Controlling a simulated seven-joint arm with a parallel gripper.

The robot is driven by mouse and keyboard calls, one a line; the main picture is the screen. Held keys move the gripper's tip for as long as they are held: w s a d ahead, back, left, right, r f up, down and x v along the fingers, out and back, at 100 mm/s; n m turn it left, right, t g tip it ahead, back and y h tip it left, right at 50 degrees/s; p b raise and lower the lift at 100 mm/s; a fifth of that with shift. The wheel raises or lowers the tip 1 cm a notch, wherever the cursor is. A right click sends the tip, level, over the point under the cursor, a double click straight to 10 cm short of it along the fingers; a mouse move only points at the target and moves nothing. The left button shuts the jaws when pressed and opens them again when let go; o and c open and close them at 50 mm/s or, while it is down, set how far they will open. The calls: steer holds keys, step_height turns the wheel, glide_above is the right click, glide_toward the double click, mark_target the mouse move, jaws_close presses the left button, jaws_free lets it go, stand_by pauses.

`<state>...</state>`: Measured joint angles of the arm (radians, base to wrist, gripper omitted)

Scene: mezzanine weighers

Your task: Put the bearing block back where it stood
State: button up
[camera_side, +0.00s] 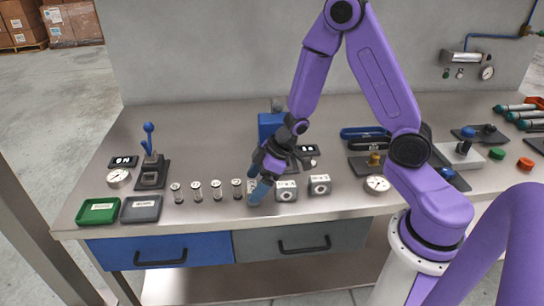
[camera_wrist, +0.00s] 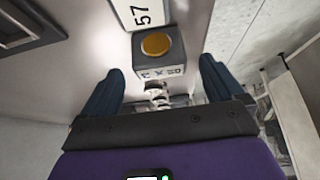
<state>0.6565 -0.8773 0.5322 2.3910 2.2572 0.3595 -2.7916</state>
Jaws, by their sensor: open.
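Two small grey blocks with round dark centres stand side by side near the bench front in the side view: the left block (camera_side: 286,191) and the right block (camera_side: 320,185). I cannot tell which is the bearing block. My gripper (camera_side: 260,191) is low over the bench, just left of the left block, with its blue fingers pointing down. In the wrist view the fingers (camera_wrist: 160,88) are apart. A grey block with a brass disc (camera_wrist: 155,45) shows beyond the fingertips, and a small silvery piece (camera_wrist: 158,96) shows between them. Neither looks clasped.
A row of small metal cylinders (camera_side: 196,191) stands left of my gripper. Further left are a lever press (camera_side: 150,172), a dial gauge (camera_side: 118,178), a green tray (camera_side: 97,211) and a grey tray (camera_side: 141,209). Another gauge (camera_side: 377,184) stands right of the blocks. A blue device (camera_side: 270,125) stands behind.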

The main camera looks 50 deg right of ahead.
steer(key=shift+v, duration=7.7)
steer(key=s+a+n+g+h, duration=0.1)
steer(key=s+a+g+h, duration=0.1)
steer(key=s, duration=0.8)
steer(key=s+a+n+g+h, duration=0.1)
steer(key=s+a, duration=0.3)
steer(key=s, duration=0.6)
steer(key=shift+s+r+n+g+h, duration=0.3)
steer(key=shift+r+n+g+h, duration=0.15)
steer(key=shift+n, duration=0.35)
steer(key=shift+a, duration=0.1)
